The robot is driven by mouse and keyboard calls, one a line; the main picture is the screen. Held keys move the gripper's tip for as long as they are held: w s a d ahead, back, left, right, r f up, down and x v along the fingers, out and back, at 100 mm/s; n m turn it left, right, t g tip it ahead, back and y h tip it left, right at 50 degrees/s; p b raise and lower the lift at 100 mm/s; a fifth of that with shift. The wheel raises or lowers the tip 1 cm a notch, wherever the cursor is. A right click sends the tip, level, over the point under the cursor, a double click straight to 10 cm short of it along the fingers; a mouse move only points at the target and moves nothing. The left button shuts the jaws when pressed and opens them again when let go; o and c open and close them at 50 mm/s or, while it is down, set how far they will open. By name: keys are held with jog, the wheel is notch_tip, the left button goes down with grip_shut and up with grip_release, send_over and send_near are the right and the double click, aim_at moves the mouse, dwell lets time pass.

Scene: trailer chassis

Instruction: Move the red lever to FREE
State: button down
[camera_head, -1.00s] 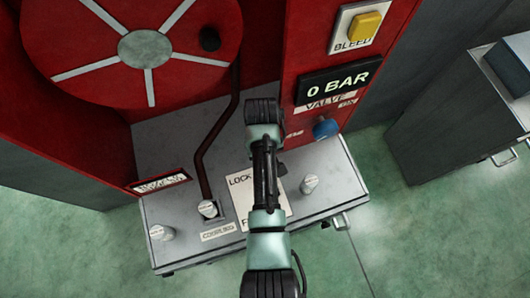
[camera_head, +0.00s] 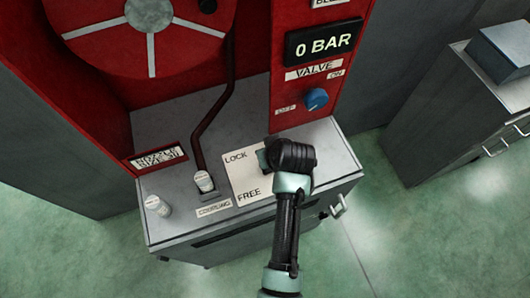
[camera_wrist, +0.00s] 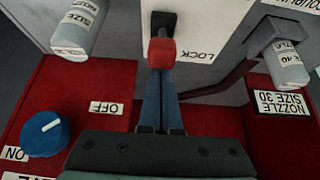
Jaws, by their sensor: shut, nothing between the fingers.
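The red lever (camera_wrist: 161,52) shows in the wrist view at top centre, its red knob just beyond my fingertips. Its dark slot (camera_wrist: 163,22) is set in a white plate, with the LOCK label (camera_wrist: 197,54) beside the knob. My gripper (camera_wrist: 162,75) is shut with nothing between its fingers. Its tips are at the knob; whether they touch it I cannot tell. In the head view the lever is hidden behind my wrist, over the plate (camera_head: 243,177) marked LOCK at its far end and FREE at its near end.
A blue valve knob (camera_head: 316,99) stands on the red panel under the 0 BAR display (camera_head: 323,41). A coupling with a dark pipe (camera_head: 204,182) and a pale nozzle (camera_head: 157,205) stand left of the plate. A grey cabinet (camera_head: 450,120) is at right.

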jog(key=shift+s+d+f+t+b, duration=0.2)
jog(key=shift+s+f+t+b, duration=0.15)
jog(key=shift+s+t, duration=0.35)
jog(key=shift+s+d+r+t+y+b, duration=0.15)
jog(key=shift+s+t+y+b, duration=0.1)
jog(key=shift+t+y+b, duration=0.25)
jog(key=shift+s+d, duration=0.1)
jog(key=shift+s, duration=0.2)
jog(key=shift+s, duration=0.2)
jog(key=shift+w+a+r+p, duration=0.25)
jog(key=shift+w+r+p, duration=0.15)
jog(key=shift+w+r, duration=0.2)
jog(key=shift+w+a+r+p, duration=0.2)
jog(key=shift+w+r+p, duration=0.2)
jog(key=shift+w, duration=0.25)
jog(key=shift+w+r, duration=0.2)
jog(key=shift+w, duration=0.05)
jog(key=s+f+b+v, duration=0.1)
jog(key=b+v, duration=0.2)
jog(key=v, duration=1.6)
jog(key=shift+s, duration=0.2)
